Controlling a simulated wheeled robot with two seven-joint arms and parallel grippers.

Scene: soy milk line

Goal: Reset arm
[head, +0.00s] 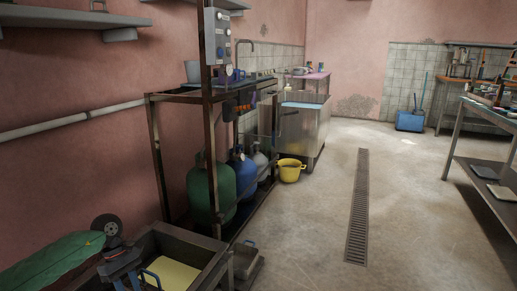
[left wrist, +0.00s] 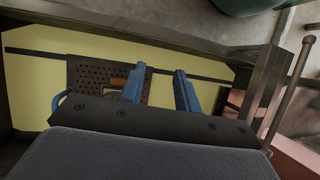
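My left gripper (head: 137,280) is at the bottom left of the head view, over a metal trough (head: 219,264) with a pale yellow surface (head: 178,272) inside. In the left wrist view my left gripper (left wrist: 158,76) shows two blue fingers set apart, with nothing held between them. Under the fingers there is the yellow surface (left wrist: 35,75) and a dark perforated plate (left wrist: 88,72) with a small orange-brown piece (left wrist: 118,82) on it. My right arm and right gripper are in neither view.
A green sack (head: 50,262) lies left of the trough. A metal rack (head: 157,150) with green (head: 212,190) and blue (head: 242,172) gas cylinders stands beyond it. A yellow pot (head: 290,171) is on the floor. A table (head: 487,165) stands at right. The floor between is clear.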

